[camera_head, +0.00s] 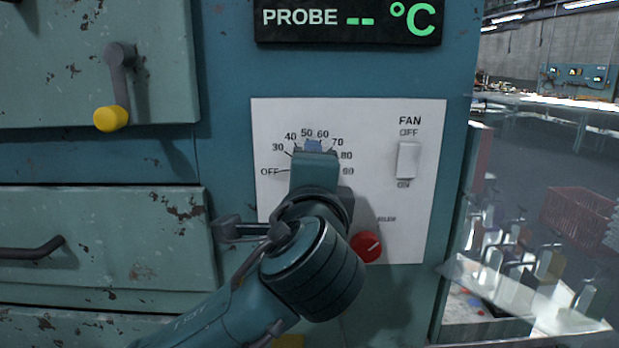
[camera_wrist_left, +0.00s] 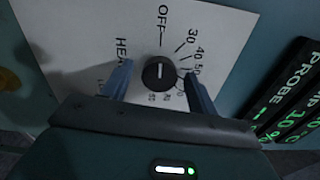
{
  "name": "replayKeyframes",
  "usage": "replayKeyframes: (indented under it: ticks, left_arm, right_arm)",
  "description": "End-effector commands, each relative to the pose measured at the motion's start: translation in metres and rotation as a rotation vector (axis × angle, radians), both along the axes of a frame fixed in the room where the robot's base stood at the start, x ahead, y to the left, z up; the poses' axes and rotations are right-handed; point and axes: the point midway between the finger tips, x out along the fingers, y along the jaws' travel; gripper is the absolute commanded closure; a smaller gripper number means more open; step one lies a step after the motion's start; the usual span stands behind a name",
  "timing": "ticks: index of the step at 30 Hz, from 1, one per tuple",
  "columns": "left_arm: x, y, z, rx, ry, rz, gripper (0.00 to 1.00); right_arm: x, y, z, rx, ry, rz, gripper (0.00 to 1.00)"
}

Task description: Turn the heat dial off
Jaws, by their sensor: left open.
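The heat dial (camera_wrist_left: 158,73) is a round black knob with a white mark on a white panel. In the left wrist view its mark lies roughly in line with the printed OFF tick; I cannot tell for certain which end points. In the head view the dial is hidden behind my left gripper (camera_head: 313,148), with the OFF-to-90 scale showing around it. In the wrist view the two open blue fingers (camera_wrist_left: 158,84) lie on either side of the dial, with gaps visible. Whether they reach its depth is unclear. My right gripper is not in view.
The white panel (camera_head: 428,225) also carries a fan switch (camera_head: 408,160) and a red knob (camera_head: 366,247), close right of my arm. A probe display (camera_head: 348,19) is above. A yellow-ended lever (camera_head: 111,117) and drawer handle (camera_head: 35,251) stick out left.

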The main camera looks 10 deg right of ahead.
Motion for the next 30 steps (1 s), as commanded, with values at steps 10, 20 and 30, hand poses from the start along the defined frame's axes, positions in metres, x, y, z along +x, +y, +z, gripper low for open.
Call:
replayKeyframes:
  ticks: [10, 20, 30]
  left_arm:
    - [-0.044, 0.007, -0.001, -0.003, -0.002, -0.006, 0.41]
    - [-0.110, 0.021, 0.000, -0.002, -0.002, -0.004, 0.41]
    - [-0.130, 0.026, 0.000, -0.001, -0.001, 0.000, 0.41]
  right_arm:
    - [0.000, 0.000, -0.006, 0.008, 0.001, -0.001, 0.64]
    - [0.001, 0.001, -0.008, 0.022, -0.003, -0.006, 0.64]
    - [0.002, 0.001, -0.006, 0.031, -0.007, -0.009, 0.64]
